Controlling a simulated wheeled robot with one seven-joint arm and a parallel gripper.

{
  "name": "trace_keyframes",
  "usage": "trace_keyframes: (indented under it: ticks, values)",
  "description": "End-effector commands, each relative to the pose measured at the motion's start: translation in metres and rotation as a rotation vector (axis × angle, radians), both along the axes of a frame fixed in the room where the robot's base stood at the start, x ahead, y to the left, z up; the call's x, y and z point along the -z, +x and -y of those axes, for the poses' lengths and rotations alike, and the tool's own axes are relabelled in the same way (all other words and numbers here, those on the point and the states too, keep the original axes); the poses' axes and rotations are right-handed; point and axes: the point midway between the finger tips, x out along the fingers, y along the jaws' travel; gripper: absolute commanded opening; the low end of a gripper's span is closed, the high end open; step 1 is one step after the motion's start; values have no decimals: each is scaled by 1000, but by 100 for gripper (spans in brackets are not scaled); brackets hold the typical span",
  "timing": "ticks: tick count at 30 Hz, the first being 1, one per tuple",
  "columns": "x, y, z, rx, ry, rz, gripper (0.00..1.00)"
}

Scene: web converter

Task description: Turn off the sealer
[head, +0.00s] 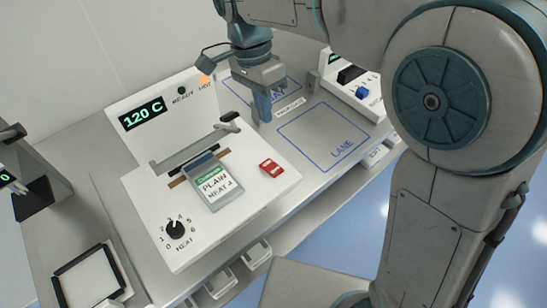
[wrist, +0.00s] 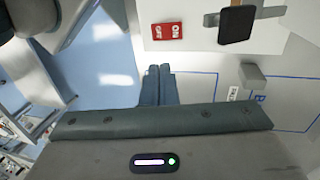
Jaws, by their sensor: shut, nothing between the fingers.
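The sealer (head: 215,244) is a white machine with a display (head: 143,114) reading 120 C, an orange lamp lit by HOT, and a heat knob (head: 175,229). A red rocker switch (head: 271,168) sits on its right side; it also shows in the wrist view (wrist: 167,31) with white marks. I cannot tell its position surely. A pouch (head: 213,184) labelled PLAIN, HEAT 4 lies at the sealing bar (head: 188,153). My gripper (head: 263,117) is shut and empty, behind and right of the sealer in the head view. Its fingers (wrist: 157,75) are apart from the switch in the wrist view.
The sealer's lever has a dark handle (head: 229,118), also large in the wrist view (wrist: 237,24) near the switch. A blue LANE outline (head: 322,137) marks bare bench. Another device (head: 357,86) with a blue switch stands at the back right. A tray (head: 90,278) is front left.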

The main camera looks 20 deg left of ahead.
Motion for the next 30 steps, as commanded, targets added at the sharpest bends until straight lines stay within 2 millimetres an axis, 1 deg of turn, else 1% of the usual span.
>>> trace_keyframes:
  ticks: [5,8,10,14,18,24,30]
  values:
    - [1,0,0,0,0,0,0]
    - [7,-1,2,0,-2,-3,0]
    - [15,-2,3,0,-2,-3,0]
    - [38,-6,8,-1,-3,-4,0]
    - [69,-10,14,-1,-4,-4,0]
    - [106,-15,21,0,-3,-4,0]
    - [130,-17,25,0,-1,-2,0]
